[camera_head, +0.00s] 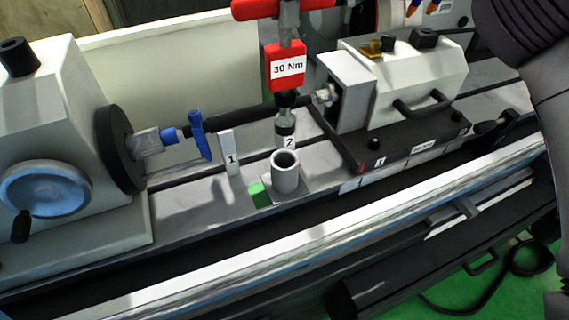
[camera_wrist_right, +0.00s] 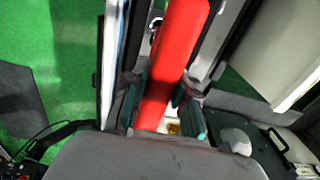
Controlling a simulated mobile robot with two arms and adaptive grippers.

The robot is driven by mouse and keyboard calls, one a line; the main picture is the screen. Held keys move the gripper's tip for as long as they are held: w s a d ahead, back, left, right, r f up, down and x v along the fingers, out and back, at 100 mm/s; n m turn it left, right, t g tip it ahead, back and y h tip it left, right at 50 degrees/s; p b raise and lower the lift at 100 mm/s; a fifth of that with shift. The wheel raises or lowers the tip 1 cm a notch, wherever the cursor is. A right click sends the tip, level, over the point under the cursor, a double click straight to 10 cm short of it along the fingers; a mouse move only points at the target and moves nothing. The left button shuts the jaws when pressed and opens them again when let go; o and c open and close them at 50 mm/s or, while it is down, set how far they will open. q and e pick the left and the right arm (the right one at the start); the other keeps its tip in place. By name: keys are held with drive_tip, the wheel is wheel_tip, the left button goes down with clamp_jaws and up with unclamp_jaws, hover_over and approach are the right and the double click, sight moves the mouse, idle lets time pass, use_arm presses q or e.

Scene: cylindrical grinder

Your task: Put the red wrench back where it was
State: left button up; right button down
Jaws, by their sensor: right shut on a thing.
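The red wrench (camera_head: 287,66) has a T-shaped red handle, a red block labelled "30 Nm" and a dark lower shaft. In the head view it stands roughly upright at top centre. Its lower end shows just above the open grey cylindrical holder (camera_head: 286,174); whether it is directly over it, I cannot tell. In the wrist view my right gripper (camera_wrist_right: 160,105) is shut on the red handle (camera_wrist_right: 178,60), which runs between its fingers. The fingers do not show in the head view, only my dark right arm at right. My left gripper is not in view.
A plate marked "1" (camera_head: 230,152) and a green block (camera_head: 260,194) stand left of the holder. A blue clamp (camera_head: 198,136) sits on the workpiece by the left headstock (camera_head: 62,90). The white tailstock (camera_head: 405,80) stands right. A long metal rail (camera_head: 300,240) runs in front.

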drive_tip(key=shift+w+f, duration=0.55)
drive_tip(key=shift+f, duration=0.2)
drive_tip(key=p, duration=0.1)
hover_over(284, 106)
drive_tip(key=w, duration=0.2)
drive_tip(key=f, duration=0.7)
drive_tip(key=shift+s+f, duration=0.2)
drive_tip(key=shift+f, duration=0.05)
drive_tip(key=f, duration=0.2)
drive_tip(key=f+p, duration=0.1)
drive_tip(key=f, duration=0.1)
drive_tip(key=shift+w, duration=0.4)
drive_tip(key=shift+s+f, duration=0.15)
drive_tip(key=shift+f, duration=0.2)
wheel_tip(284, 106, down, 3)
drive_tip(key=shift+f+p, duration=0.2)
drive_tip(key=shift+p, duration=0.4)
drive_tip(key=shift+f, duration=0.35)
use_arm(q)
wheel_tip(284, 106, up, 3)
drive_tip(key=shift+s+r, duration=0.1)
